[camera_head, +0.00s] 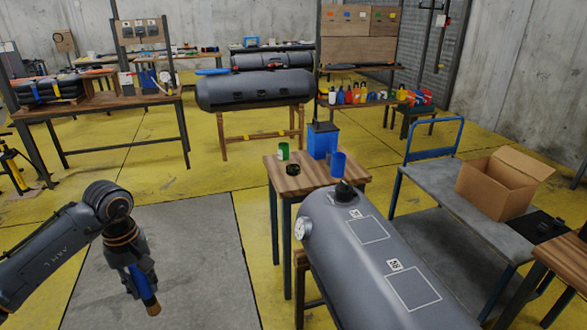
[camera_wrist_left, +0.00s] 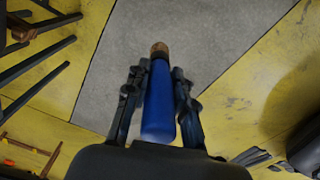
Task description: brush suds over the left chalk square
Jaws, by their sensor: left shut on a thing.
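My left gripper (camera_head: 142,285) is shut on a blue brush-like tool (camera_head: 149,298) with a brown tip. The blue handle (camera_wrist_left: 159,100) lies between the fingers in the left wrist view, with the brown end pointing away. The tool hangs over the grey floor, left of and apart from the boat tube. The grey tube (camera_head: 335,262) carries two chalk squares. The left chalk square (camera_head: 368,229) is the farther one, with a small white tag above it. The other square (camera_head: 413,288) is nearer and to the right. I see no suds on either. My right gripper is out of view.
A small wooden table (camera_head: 335,180) behind the tube holds a blue canister (camera_head: 322,141), a blue cup (camera_head: 339,163), a green tin (camera_head: 283,152) and a black pot (camera_head: 292,170). A cart with an open cardboard box (camera_head: 487,190) stands right. Floor between gripper and tube is clear.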

